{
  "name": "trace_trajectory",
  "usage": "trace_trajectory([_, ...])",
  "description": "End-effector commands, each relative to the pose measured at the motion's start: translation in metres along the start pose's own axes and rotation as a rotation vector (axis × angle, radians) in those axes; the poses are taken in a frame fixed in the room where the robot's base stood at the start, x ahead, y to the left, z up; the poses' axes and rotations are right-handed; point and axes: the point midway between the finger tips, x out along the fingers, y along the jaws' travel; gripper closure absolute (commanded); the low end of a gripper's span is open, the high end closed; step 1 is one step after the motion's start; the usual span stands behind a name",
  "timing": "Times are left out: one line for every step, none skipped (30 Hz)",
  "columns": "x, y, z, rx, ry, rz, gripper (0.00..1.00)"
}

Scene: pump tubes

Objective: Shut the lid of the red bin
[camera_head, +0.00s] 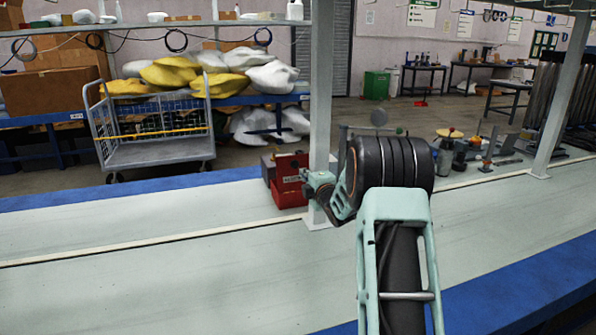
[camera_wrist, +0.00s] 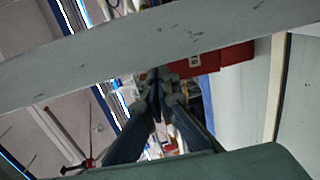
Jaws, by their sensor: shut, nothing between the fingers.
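The red bin (camera_head: 287,187) stands on the far strip of the bench, left of a pale upright post. Its upper part looks darker red, but I cannot tell how far its lid is open. In the wrist view a red part with a small white label (camera_wrist: 222,56) shows at upper right, partly hidden by a grey bar. My gripper (camera_head: 311,184) is just right of the bin, close to the post. Its fingers are together and empty in the wrist view (camera_wrist: 157,78). I cannot tell whether they touch the bin.
The pale post (camera_head: 320,90) rises right beside my gripper. A grey bar (camera_wrist: 130,60) crosses the wrist view close by. Several tools and parts (camera_head: 470,150) lie on the bench to the right. The bench top (camera_head: 170,280) at left is clear. A wire cart (camera_head: 155,150) stands behind.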

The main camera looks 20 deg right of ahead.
Motion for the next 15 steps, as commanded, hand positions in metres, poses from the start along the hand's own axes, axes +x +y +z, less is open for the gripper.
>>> trace_trajectory([0.009, -0.002, 0.000, 0.001, 0.001, 0.001, 1.00])
trace_trajectory([0.013, -0.002, -0.001, 0.001, 0.001, 0.001, 1.00])
trace_trajectory([0.019, -0.002, -0.001, 0.000, 0.001, 0.001, 1.00])
trace_trajectory([0.024, -0.002, 0.000, 0.000, 0.001, 0.000, 1.00])
trace_trajectory([0.028, -0.002, 0.000, 0.000, 0.001, 0.001, 1.00])
trace_trajectory([0.034, -0.002, 0.000, 0.000, 0.000, 0.001, 1.00])
trace_trajectory([0.037, -0.002, 0.000, 0.000, 0.000, 0.000, 1.00])
trace_trajectory([0.041, -0.002, 0.000, 0.000, 0.001, 0.002, 1.00])
trace_trajectory([0.046, -0.002, 0.000, 0.001, 0.000, 0.001, 1.00])
trace_trajectory([0.050, -0.002, 0.000, 0.001, 0.000, 0.000, 1.00])
trace_trajectory([0.053, -0.001, 0.000, 0.000, -0.001, 0.002, 1.00])
trace_trajectory([0.056, -0.001, 0.000, 0.000, 0.000, 0.001, 1.00])
trace_trajectory([0.059, -0.001, 0.000, 0.000, 0.000, 0.000, 1.00])
trace_trajectory([0.061, -0.002, 0.000, 0.000, 0.001, 0.000, 1.00])
trace_trajectory([0.064, -0.001, 0.000, 0.000, 0.001, 0.001, 1.00])
